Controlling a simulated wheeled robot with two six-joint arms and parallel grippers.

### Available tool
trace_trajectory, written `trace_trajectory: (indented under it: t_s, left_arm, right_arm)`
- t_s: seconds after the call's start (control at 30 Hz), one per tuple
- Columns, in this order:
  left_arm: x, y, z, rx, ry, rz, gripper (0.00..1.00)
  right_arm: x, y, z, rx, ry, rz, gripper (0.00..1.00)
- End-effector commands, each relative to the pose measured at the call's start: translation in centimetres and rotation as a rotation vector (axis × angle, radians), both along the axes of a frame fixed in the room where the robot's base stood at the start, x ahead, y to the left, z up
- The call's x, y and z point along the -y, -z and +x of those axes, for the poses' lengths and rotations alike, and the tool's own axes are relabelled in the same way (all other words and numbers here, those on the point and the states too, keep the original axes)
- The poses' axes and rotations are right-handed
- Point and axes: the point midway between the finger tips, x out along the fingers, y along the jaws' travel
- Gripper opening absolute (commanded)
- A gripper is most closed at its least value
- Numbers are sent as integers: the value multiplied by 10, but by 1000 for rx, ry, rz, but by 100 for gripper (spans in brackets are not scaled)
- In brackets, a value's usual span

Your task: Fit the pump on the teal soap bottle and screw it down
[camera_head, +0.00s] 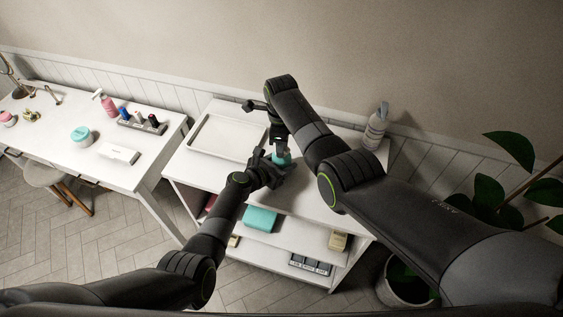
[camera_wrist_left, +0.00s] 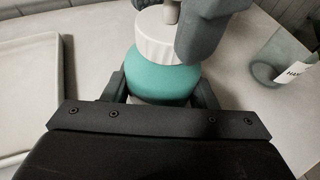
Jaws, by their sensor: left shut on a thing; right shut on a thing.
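The teal soap bottle (camera_head: 282,159) stands on the white cabinet top. It shows large in the left wrist view (camera_wrist_left: 160,78), upright, with the white ribbed pump collar (camera_wrist_left: 158,36) at its neck. My left gripper (camera_head: 273,168) is shut around the bottle's body; its fingers show on both sides of the teal body in the left wrist view. My right gripper (camera_head: 277,142) comes from above and is shut on the pump, whose grey stem (camera_wrist_left: 172,10) shows beside a dark finger. Whether the collar is fully seated on the neck cannot be told.
A white tray (camera_head: 196,140) lies left of the bottle on the cabinet top. A clear labelled bottle (camera_head: 376,128) stands at the back right. Shelves below hold a teal box (camera_head: 260,218) and small containers. A plant (camera_head: 500,190) stands at right.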

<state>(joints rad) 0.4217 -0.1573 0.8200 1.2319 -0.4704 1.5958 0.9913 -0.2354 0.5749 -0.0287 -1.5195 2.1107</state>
Motion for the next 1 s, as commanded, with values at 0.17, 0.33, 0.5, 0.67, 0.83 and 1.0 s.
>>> trace_trajectory:
  t_s: [0.17,0.33,0.5,0.67,0.83,1.0]
  left_arm:
    - [0,1,0,-1,0,0,0]
    - [0,1,0,-1,0,0,0]
    - [0,1,0,-1,0,0,0]
    - [0,1,0,-1,0,0,0]
    - [0,1,0,-1,0,0,0]
    - [0,1,0,-1,0,0,0]
  right_arm:
    - [1,0,1,2,-1,-2,56]
    - [1,0,1,1,-2,-1,60]
    - [0,-1,0,1,-3,0,60]
    - [0,-12,1,4,-3,0,60]
    - [0,-39,2,6,-4,1,60]
    - [0,-76,2,6,-3,0,60]
